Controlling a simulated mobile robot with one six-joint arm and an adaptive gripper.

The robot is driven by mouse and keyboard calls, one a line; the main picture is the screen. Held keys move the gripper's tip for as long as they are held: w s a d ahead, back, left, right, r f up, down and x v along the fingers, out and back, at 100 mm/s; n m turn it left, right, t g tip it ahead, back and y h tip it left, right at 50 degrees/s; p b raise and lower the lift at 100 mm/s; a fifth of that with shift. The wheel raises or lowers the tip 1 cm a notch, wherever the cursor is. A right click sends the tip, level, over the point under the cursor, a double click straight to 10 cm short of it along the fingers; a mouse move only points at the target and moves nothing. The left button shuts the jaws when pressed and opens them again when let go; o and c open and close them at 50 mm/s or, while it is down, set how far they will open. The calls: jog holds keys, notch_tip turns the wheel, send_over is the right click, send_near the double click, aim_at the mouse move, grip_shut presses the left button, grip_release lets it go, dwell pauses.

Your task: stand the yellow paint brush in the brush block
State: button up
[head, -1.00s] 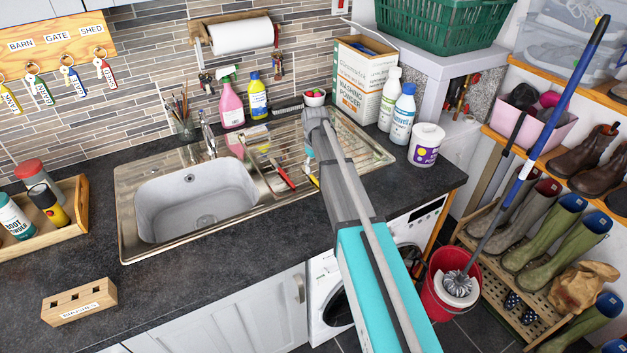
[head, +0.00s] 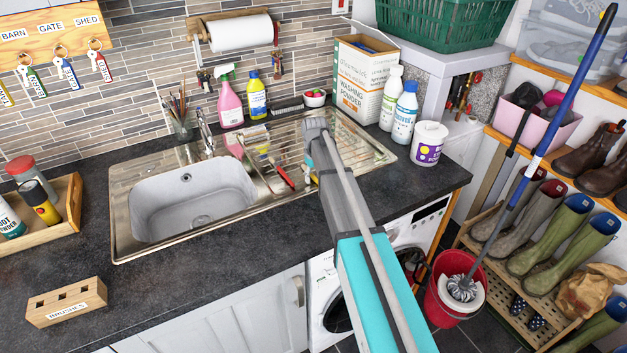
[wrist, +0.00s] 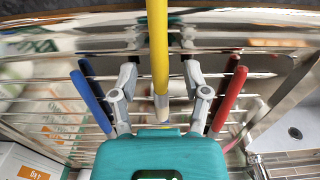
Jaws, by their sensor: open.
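The brush block (head: 52,308) is a wooden block with holes in its top and a BRUSHES label, at the front left of the worktop. The yellow paint brush (wrist: 158,70) lies on the ribbed drainer, its handle running between my fingers in the wrist view. My gripper (wrist: 161,42) is open, one finger on each side of the handle; I cannot tell whether either touches it. In the head view my arm hides most of the gripper and the yellow brush. A blue-handled brush (wrist: 91,103) lies left of the fingers and a red-handled brush (wrist: 229,100) right.
The sink (head: 190,203) lies between the drainer (head: 352,150) and the block. A wooden tray (head: 62,222) with bottles stands at the left. Spray bottles, a washing powder box (head: 362,80) and a white tub (head: 428,143) stand around the drainer. Worktop around the block is clear.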

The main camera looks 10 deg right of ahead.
dwell(0.4)
grip_shut()
jog(key=shift+r, duration=0.2)
dwell(0.3)
notch_tip(320, 180, up, 2)
jog(key=shift+p, duration=1.25)
jog(key=s+r+p, duration=1)
jog(key=s, duration=0.4)
jog(key=shift+r+p, duration=0.3)
